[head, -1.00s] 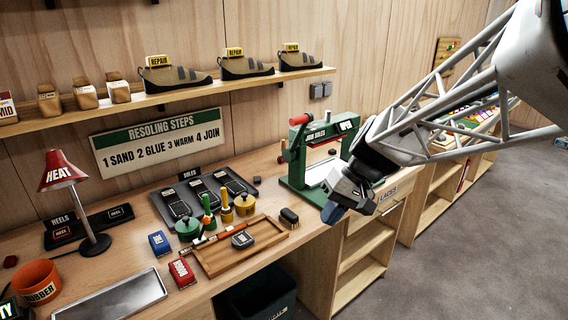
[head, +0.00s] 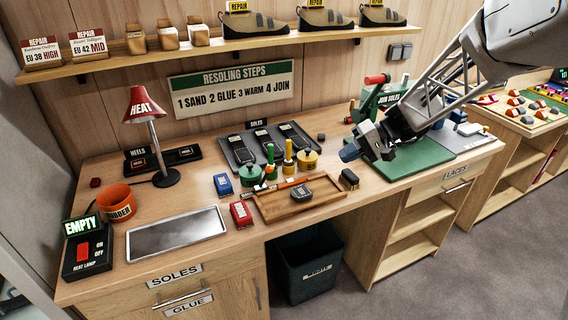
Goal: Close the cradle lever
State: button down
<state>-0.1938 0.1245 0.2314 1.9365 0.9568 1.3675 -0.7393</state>
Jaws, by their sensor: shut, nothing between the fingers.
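The green cradle press (head: 368,104), signed "JOIN SOLES", stands at the right of the bench in the head view. A red handle (head: 377,78) is at its top, and a small red knob (head: 348,120) shows at its left side. I cannot tell which of these is the lever's grip. My gripper (head: 349,153) is shut and empty, in front of the press and low over its green base (head: 401,161). My arm and gripper hide much of the press, including its status display. I cannot tell whether the gripper touches the press.
A wooden tray (head: 268,212) with a small dark block (head: 302,194) lies left of the gripper. A dark brush (head: 349,179) lies just below it. Glue pots, a metal tray (head: 176,233), a heat lamp (head: 143,109) and an orange bin (head: 116,201) fill the left bench.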

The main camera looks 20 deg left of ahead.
jog(key=w+a+f+n+g+y, duration=0.1)
jog(key=w+a+f+y, duration=0.2)
jog(key=w+a+f, duration=0.3)
jog(key=shift+w+a, duration=0.9)
send_near(266, 176)
jog(key=a, duration=0.2)
jog(key=s+a, duration=0.1)
jog(key=a, duration=0.1)
jog(key=shift+a, duration=0.4)
